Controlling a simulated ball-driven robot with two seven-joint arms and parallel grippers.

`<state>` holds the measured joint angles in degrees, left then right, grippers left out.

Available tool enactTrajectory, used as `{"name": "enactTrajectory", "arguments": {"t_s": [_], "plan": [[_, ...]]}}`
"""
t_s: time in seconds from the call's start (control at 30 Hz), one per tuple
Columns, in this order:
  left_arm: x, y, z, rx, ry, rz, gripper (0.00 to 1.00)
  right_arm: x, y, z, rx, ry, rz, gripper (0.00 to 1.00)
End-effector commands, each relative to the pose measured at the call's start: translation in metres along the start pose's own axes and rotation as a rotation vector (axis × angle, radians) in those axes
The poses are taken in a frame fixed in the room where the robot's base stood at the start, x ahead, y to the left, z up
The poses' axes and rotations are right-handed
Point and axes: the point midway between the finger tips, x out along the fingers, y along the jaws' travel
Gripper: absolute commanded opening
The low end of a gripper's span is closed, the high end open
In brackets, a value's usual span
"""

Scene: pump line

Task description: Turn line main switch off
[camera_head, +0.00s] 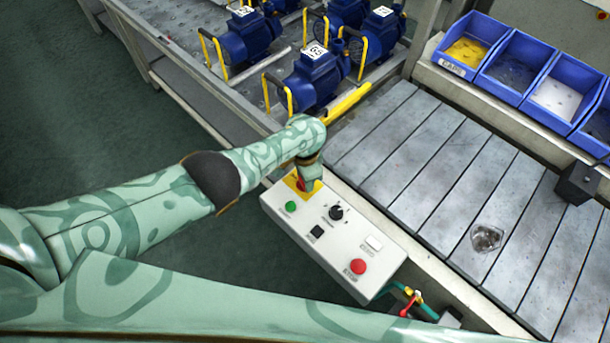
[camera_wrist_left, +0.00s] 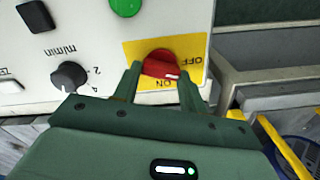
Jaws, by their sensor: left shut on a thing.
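The line main switch is a red rotary knob (camera_wrist_left: 162,65) on a yellow plate (camera_wrist_left: 137,50) marked OFF and ON, at the far end of the white control panel (camera_head: 330,238). In the left wrist view, my left gripper (camera_wrist_left: 160,82) has a finger on either side of the red knob and is shut on it. The knob's white mark sits at its lower right, between the words ON and OFF. In the head view my left gripper (camera_head: 306,181) comes down over the switch and hides most of it. My right gripper is not in view.
The panel also carries a green button (camera_head: 291,206), a black dial (camera_head: 336,212), a black button (camera_head: 317,232) and a red stop button (camera_head: 358,266). Blue pumps (camera_head: 318,76) stand on a rack behind. A slatted conveyor (camera_head: 440,160) and blue bins (camera_head: 515,67) are at right.

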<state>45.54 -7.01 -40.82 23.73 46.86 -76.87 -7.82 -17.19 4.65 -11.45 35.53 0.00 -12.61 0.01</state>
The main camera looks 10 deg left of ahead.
Motion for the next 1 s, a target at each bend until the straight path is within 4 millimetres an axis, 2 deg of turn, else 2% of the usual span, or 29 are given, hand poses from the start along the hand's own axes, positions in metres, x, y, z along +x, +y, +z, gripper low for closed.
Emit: {"name": "enactTrajectory", "arguments": {"t_s": [0.43, 1.0], "plan": [[0.0003, -0.0002, 0.0, -0.293, 0.0, 0.003, 0.19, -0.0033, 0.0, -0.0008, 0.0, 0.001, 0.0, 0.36], [0.0006, -0.0012, 0.0006, -0.371, -0.001, 0.001, 0.19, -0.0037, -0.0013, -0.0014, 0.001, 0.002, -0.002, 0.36]]}}
